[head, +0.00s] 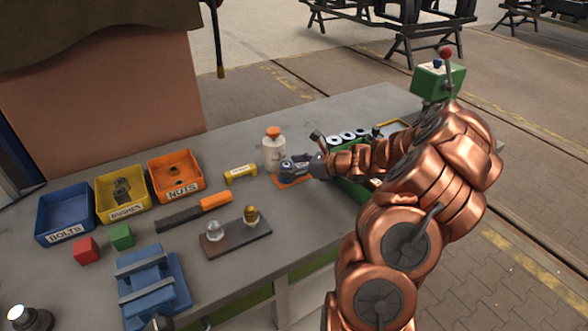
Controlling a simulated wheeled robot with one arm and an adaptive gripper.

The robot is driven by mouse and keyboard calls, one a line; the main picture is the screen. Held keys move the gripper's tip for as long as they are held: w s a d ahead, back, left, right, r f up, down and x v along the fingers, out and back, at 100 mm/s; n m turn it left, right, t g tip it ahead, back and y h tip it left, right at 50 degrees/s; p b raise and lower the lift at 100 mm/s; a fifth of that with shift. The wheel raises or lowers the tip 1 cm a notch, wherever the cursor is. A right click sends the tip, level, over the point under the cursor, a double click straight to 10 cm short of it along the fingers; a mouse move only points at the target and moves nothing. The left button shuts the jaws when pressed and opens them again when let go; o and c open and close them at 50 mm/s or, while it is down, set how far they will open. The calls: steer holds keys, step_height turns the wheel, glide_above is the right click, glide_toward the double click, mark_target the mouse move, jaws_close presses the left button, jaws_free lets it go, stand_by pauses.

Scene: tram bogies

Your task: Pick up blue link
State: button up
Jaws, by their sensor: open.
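My gripper (286,167) is at the end of my copper arm, over a small orange mat (291,182) near the middle of the bench. Its dark grey fingers are open and point left, close to the white bottle. I cannot clearly make out a separate blue link. The gripper covers much of the mat, so anything lying there is largely hidden. I cannot tell whether the fingers touch anything.
A white bottle with orange cap (273,150) stands just behind the gripper. Left are a yellow block (240,174), an orange-and-black tool (195,212), a board with two knobs (235,239), bins (177,189) and a blue vise (150,285). A green lever box (437,80) stands right.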

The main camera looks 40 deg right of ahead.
steer(key=shift+w+a+f, duration=0.2)
steer(key=shift+w, duration=0.25)
jaws_close()
stand_by(0.4)
